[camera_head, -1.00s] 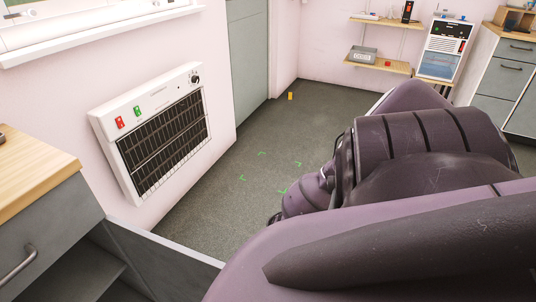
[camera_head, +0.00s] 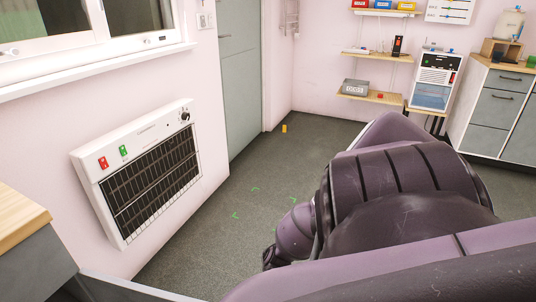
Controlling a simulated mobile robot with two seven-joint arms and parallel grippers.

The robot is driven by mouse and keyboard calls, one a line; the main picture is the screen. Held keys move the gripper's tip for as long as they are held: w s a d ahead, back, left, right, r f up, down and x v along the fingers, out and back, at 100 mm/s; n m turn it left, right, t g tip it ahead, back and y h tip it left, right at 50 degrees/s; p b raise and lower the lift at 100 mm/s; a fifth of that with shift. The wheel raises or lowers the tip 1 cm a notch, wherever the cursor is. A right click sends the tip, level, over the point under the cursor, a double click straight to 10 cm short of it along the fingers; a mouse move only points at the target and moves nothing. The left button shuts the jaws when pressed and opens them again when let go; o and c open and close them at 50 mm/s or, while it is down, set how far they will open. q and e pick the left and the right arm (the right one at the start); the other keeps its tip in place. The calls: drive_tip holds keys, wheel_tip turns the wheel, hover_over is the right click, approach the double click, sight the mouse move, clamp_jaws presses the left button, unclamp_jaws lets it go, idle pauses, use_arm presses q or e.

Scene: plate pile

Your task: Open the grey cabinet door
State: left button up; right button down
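The grey cabinet (camera_head: 35,266) with a light wooden top (camera_head: 18,220) is cut off at the lower left corner. Beside it, the top edge of a grey panel (camera_head: 135,289), which looks like its door standing out from the body, shows at the bottom edge. Most of the cabinet, including its handle, is out of frame. Large purple and dark links of my arm (camera_head: 400,205) fill the lower right. Neither gripper's fingers can be made out, so contact with the door cannot be told.
A white wall heater (camera_head: 150,170) with a black grille hangs beyond the cabinet. Grey floor with green corner marks (camera_head: 235,214) is open in the middle. A small yellow block (camera_head: 285,128) lies near the grey room door (camera_head: 240,75). Shelves and drawers stand at the back right.

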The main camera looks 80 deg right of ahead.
idle(0.4)
drive_tip(key=c, duration=1.1)
unclamp_jaws()
drive_tip(key=shift+c, duration=0.2)
drive_tip(key=shift+d, duration=0.1)
use_arm(q)
drive_tip(key=shift+w+d+b, duration=0.2)
drive_tip(key=shift+w+b, duration=0.05)
drive_tip(key=shift+b, duration=0.45)
use_arm(e)
drive_tip(key=w+d, duration=0.1)
drive_tip(key=d, duration=0.9)
drive_tip(key=shift+d, duration=0.35)
use_arm(q)
drive_tip(key=shift+f, duration=0.1)
use_arm(e)
drive_tip(key=shift+w, duration=0.1)
